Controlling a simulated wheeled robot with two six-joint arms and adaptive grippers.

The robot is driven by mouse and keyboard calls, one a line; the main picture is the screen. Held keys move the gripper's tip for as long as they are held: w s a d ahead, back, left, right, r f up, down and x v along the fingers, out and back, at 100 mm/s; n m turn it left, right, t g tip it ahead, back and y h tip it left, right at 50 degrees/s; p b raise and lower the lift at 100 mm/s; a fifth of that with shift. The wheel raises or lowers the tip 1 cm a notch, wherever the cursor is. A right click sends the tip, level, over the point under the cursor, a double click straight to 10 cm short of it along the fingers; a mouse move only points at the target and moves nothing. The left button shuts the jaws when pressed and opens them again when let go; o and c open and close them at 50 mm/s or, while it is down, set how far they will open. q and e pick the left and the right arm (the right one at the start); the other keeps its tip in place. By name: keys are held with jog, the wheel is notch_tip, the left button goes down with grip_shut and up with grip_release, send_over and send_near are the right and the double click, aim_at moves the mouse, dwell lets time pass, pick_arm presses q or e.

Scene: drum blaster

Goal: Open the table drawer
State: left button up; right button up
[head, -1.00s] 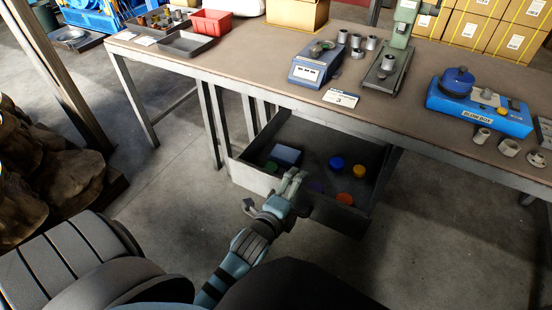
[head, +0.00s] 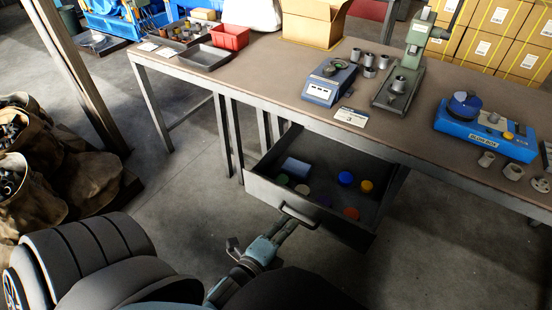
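The table drawer (head: 312,211) is pulled well out from under the brown-topped table (head: 262,85), and its inside shows. Its dark handle (head: 299,217) is on the front panel. My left gripper (head: 287,229) is in front of the drawer, with its fingertips just below and beside the handle in the picture. No grip on the handle shows; whether the fingertips touch it, and how far apart they are, I cannot tell. My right gripper is not in view.
The drawer holds a light blue box (head: 296,168) and several coloured round pieces, among them a blue one (head: 345,178). A scale (head: 329,82), a green press (head: 415,62) and a blue box device (head: 484,128) stand on the table. Sacks (head: 62,165) stand at left.

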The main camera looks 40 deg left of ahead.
pick_arm(q)
jog(key=shift+f+v, duration=0.2)
jog(key=shift+v, duration=1.8)
